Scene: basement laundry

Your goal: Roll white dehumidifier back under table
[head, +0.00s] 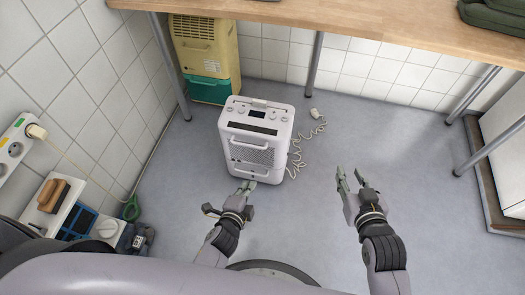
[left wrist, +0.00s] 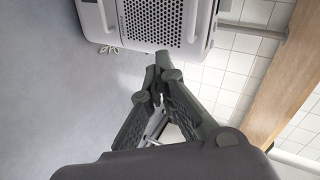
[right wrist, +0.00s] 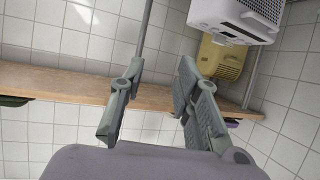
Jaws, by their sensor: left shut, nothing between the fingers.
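The white dehumidifier (head: 255,140) stands upright on the grey floor, in front of the wooden table (head: 350,28). Its front grille and handle face me, and it shows in the left wrist view (left wrist: 165,25) and the right wrist view (right wrist: 235,18). My left gripper (head: 246,187) is shut and empty, low at the dehumidifier's front; I cannot tell whether it touches. In the left wrist view its fingertips (left wrist: 160,65) meet just by the casing. My right gripper (head: 350,175) is open and empty, to the right of the dehumidifier and apart from it.
A yellow and green unit (head: 207,55) stands under the table at the back left. A coiled cable with a plug (head: 314,113) lies right of the dehumidifier. Table legs (head: 315,62) stand behind. The floor under the table's middle is clear. A power strip (head: 15,148) hangs left.

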